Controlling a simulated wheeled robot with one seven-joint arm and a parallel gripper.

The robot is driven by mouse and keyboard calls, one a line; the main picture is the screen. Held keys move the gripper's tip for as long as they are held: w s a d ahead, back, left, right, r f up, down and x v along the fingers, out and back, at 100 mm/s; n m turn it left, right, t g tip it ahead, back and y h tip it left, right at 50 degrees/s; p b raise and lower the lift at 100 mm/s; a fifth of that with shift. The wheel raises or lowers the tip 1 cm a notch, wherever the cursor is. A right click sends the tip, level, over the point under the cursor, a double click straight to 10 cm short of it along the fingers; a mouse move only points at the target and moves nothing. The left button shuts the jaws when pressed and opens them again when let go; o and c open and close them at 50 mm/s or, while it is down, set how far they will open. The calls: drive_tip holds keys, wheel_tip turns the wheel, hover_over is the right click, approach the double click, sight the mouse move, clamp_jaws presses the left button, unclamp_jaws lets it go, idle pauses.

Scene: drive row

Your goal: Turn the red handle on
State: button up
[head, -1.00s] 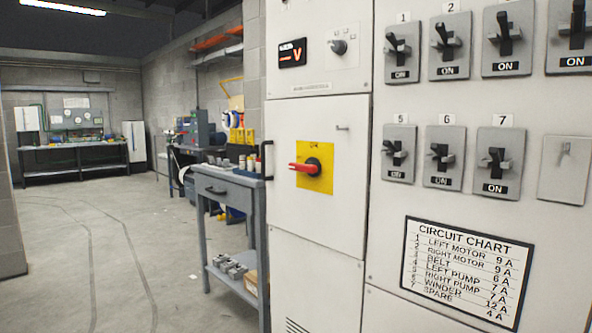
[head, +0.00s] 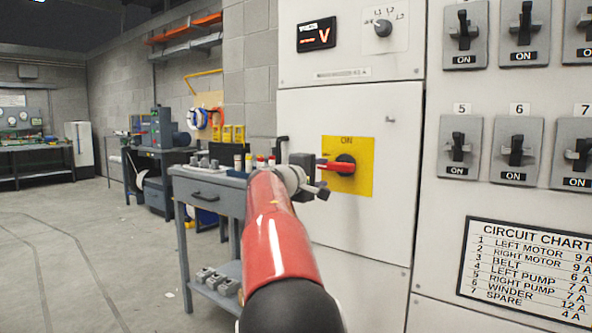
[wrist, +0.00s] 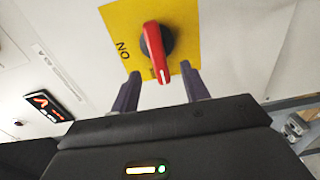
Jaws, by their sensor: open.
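The red handle (head: 333,166) sits on a black round hub in front of a yellow plate (head: 364,183) on the white cabinet. In the head view it lies about level, its tip to the left, while "ON" is printed at the plate's top. My gripper (head: 316,176) is at the handle's tip, partly hidden by my red arm. In the wrist view my gripper (wrist: 161,73) is open, with one finger on each side of the red handle (wrist: 154,48)'s tip. I cannot tell whether the fingers touch it. A small label near the tip is too unclear to read.
Above the plate are a red-lit display (head: 317,35) and a small knob (head: 382,28). Several black breaker switches, marked "ON", and a circuit chart (head: 530,265) are to the right. A grey workbench (head: 208,195) with small items stands left of the cabinet. The floor farther left is open.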

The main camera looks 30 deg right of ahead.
sight(335, 168)
drive_tip(key=p+x, duration=0.1)
drive_tip(key=x, duration=0.1)
drive_tip(key=p+x, duration=0.1)
drive_tip(key=x, duration=0.2)
drive_tip(key=p+x, duration=0.1)
drive_tip(key=x, duration=0.2)
drive_tip(key=shift+a+r, duration=0.1)
drive_tip(key=shift+r, duration=0.15)
clamp_jaws()
